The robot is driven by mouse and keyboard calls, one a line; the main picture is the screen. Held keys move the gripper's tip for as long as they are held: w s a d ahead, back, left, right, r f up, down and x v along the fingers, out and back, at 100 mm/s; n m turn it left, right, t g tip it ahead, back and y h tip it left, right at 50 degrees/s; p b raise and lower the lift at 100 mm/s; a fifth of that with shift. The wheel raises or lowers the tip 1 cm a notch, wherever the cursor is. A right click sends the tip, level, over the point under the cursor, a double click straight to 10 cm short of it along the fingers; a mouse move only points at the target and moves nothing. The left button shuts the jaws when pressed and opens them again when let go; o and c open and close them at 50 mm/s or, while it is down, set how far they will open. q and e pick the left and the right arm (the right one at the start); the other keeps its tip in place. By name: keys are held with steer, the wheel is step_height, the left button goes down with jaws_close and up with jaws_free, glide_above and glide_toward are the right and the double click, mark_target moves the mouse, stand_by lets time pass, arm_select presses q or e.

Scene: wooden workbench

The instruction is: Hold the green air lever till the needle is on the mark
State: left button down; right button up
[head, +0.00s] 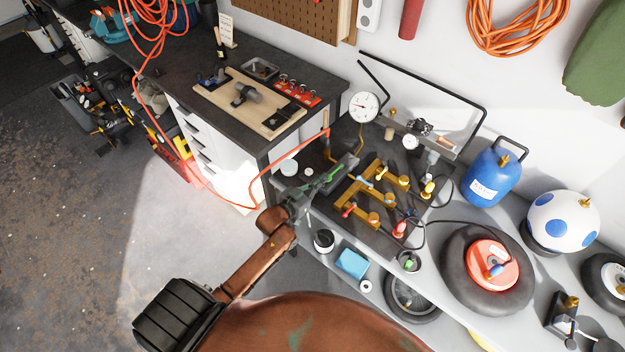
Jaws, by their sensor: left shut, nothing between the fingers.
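My left gripper (345,167) reaches in from the lower left over the left end of the brass valve manifold (376,194) on the bench. It is shut with nothing between its fingers. A green strip (329,175) shows along the gripper; I cannot tell whether it is the green air lever or part of the gripper. Contact with a lever cannot be made out. A white round gauge (363,106) stands behind the manifold; its needle and mark are too small to read. A smaller gauge (410,142) sits to its right. My right gripper is not in view.
Yellow (428,189) and red (399,229) handles stand at the manifold's right. A blue tank (490,176), a tyre with a red hub (487,264) and a spotted ball (562,220) are further right. An orange hose (252,186) hangs left of the gripper.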

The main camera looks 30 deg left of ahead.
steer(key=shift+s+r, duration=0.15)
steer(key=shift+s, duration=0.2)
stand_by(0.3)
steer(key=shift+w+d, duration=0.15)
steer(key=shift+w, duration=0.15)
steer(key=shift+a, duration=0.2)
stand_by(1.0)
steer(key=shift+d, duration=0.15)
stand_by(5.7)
